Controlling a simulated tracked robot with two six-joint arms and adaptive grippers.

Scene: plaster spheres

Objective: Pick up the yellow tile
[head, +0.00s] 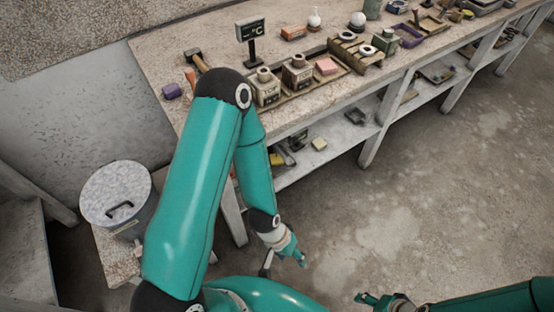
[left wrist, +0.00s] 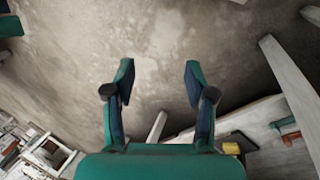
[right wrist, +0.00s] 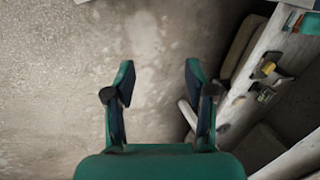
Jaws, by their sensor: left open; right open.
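On the bench's lower shelf in the head view lie a pale yellow tile-like block (head: 319,144) and a brighter yellow piece (head: 277,159), partly hidden by my left arm. I cannot tell for sure which is the yellow tile. A yellow piece also shows in the left wrist view (left wrist: 231,148), just right of the gripper, and in the right wrist view (right wrist: 268,68). My left gripper (head: 285,260) is open and empty over the floor, in front of and below the shelf. My right gripper (right wrist: 158,85) is open and empty, at the bottom of the head view.
Bench legs (head: 372,145) stand along the front. A lidded grey bin (head: 118,195) stands at left. The floor (head: 430,190) at right is clear.

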